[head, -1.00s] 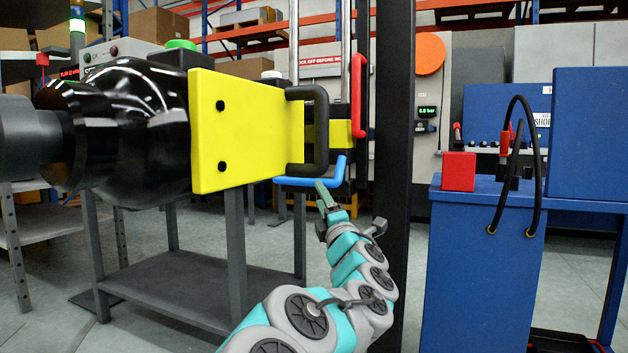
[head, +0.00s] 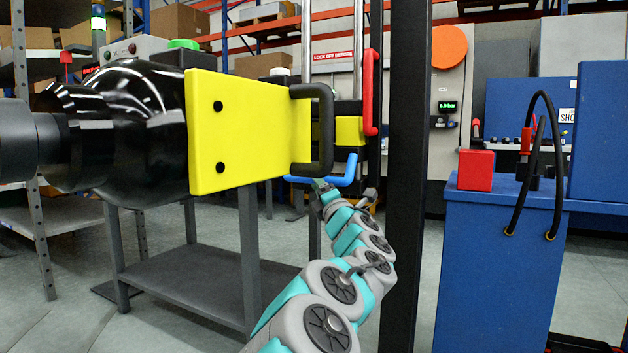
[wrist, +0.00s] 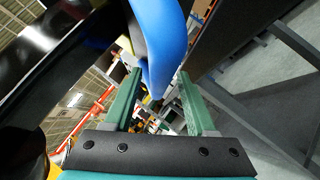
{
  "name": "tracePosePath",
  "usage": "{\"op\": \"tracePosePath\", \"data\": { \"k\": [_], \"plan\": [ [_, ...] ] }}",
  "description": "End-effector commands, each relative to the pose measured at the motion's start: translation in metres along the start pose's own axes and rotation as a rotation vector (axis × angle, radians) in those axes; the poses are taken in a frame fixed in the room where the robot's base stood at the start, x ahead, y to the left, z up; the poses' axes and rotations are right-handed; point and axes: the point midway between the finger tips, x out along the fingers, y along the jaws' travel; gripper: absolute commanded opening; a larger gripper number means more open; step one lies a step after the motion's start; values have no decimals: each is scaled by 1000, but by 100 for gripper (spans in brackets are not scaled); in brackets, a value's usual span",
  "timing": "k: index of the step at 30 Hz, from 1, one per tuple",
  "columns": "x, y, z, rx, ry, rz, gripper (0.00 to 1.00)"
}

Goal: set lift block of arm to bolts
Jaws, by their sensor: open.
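A yellow plate (head: 240,130) with two black bolts (head: 218,106) stands in front of a large glossy black body (head: 130,135) in the head view. A black handle (head: 325,130) is on its right edge. Behind it, a smaller yellow block (head: 349,131) sits by vertical rods, with a red handle (head: 371,92) and a blue handle (head: 348,172) near it. My gripper (head: 320,187) is just below the blue handle, partly hidden. In the wrist view, my gripper (wrist: 160,82) is open, and the blue handle (wrist: 168,45) reaches down between its green fingers; contact cannot be told.
A dark post (head: 405,150) stands close to the right of my arm. A blue cabinet (head: 495,270) with a red box (head: 476,170) and black hose is further right. A grey shelf stand (head: 210,280) is below the yellow plate.

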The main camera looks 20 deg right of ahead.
Motion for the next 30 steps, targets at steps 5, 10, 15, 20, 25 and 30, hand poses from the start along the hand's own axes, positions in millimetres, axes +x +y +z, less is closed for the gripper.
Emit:
{"op": "tracePosePath", "data": {
  "k": [5,10,15,20,25,30],
  "plan": [
    [7,1,1,0,-1,1,57],
    [7,1,0,-1,-1,1,57],
    [7,1,0,-1,0,1,50],
    [7,1,0,0,0,1,32],
    [7,1,0,0,0,1,13],
    [7,1,0,0,0,1,0]
  ]
}}
